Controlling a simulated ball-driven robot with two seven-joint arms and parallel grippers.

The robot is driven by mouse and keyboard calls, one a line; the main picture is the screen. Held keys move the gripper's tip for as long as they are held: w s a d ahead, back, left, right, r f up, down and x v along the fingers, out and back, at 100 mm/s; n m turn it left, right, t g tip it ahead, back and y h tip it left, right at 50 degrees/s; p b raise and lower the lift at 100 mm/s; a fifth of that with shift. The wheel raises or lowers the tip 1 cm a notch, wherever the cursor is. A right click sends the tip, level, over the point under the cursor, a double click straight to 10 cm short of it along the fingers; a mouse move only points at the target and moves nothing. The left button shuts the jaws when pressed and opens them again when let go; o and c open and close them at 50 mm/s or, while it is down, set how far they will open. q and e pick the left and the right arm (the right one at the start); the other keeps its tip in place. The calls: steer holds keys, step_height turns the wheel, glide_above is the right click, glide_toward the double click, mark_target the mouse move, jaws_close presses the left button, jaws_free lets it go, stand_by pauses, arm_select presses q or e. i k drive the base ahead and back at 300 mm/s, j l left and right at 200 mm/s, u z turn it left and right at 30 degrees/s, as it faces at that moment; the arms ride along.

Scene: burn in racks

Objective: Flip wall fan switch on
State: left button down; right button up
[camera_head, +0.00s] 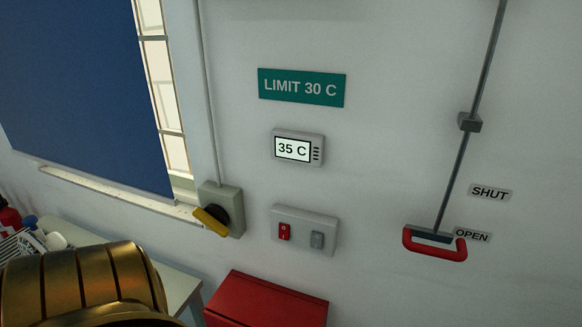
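A grey switch plate (304,229) is on the wall near the middle of the view. It carries a red rocker switch (284,232) at its left and a grey switch (317,240) at its right. Left of it is a grey box (229,203) with a black rotary knob and a yellow handle (209,219), tilted down to the right, with a conduit running up from the box. No label names any of these as the fan switch, and the fan is not visible. Neither of my grippers is in view.
A display (293,149) reads 35 C below a green LIMIT 30 C sign (301,87). A red handle (435,250) on a rod hangs beside the OPEN label (472,236), below SHUT. A red box (265,302) stands below the switches.

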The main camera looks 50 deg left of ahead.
mark_target(284, 228)
steer(key=k+u, duration=0.1)
steer(key=u, duration=1.35)
